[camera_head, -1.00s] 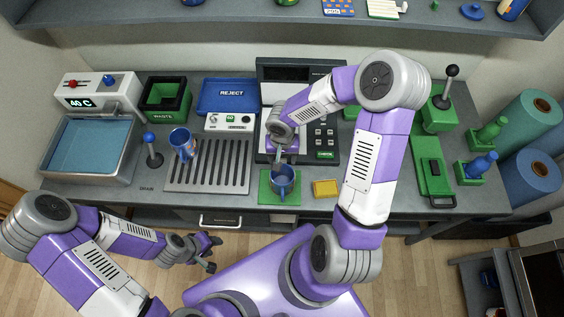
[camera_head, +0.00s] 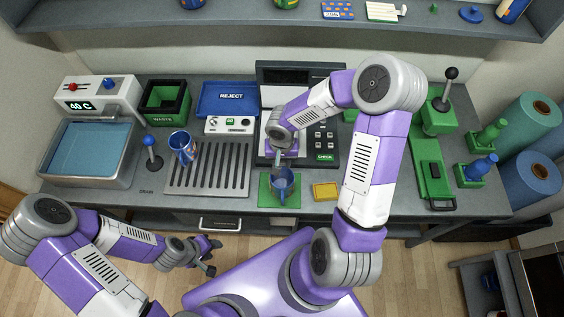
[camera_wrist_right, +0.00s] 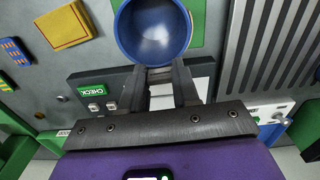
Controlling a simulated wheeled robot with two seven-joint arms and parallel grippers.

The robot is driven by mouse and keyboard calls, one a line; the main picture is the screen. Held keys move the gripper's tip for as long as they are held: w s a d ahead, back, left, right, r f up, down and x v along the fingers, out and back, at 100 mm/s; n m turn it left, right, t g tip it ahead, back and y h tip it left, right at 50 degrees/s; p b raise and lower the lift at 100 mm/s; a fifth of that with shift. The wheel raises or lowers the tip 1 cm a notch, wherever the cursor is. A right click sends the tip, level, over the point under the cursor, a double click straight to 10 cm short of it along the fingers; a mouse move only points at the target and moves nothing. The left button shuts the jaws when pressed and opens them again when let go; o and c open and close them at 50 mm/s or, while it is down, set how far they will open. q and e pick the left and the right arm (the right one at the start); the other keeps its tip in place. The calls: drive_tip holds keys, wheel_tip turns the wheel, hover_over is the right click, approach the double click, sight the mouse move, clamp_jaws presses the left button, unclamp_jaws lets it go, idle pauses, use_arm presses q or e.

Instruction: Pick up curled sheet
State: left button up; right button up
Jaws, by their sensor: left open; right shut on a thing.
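I cannot make out a separate curled sheet in either view. A blue mug (camera_head: 284,187) is at the green mat (camera_head: 265,195) at the bench's front edge, its handle toward the front. My right gripper (camera_head: 279,166) reaches down to the mug's far side. In the right wrist view, the fingertips (camera_wrist_right: 160,72) are close together at the rim of the mug (camera_wrist_right: 155,30), whose inside is empty; they appear shut on its wall. I cannot tell whether the mug touches the mat. My left gripper (camera_head: 212,256) is open and empty in front of the bench, low over the floor.
A second blue mug (camera_head: 182,146) with an orange mark stands on the drain grate (camera_head: 207,180). A yellow pad (camera_head: 325,190) lies right of the mat. Behind are the check scale (camera_head: 325,157), blue reject tray (camera_head: 228,97) and green waste bin (camera_head: 166,103). A green press (camera_head: 428,172) stands right.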

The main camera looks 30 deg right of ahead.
drive_tip(key=w+a+r+p, duration=0.1)
drive_tip(key=w+a+r, duration=0.6)
drive_tip(key=a+r, duration=0.5)
drive_tip(key=shift+r, duration=0.45)
idle(0.4)
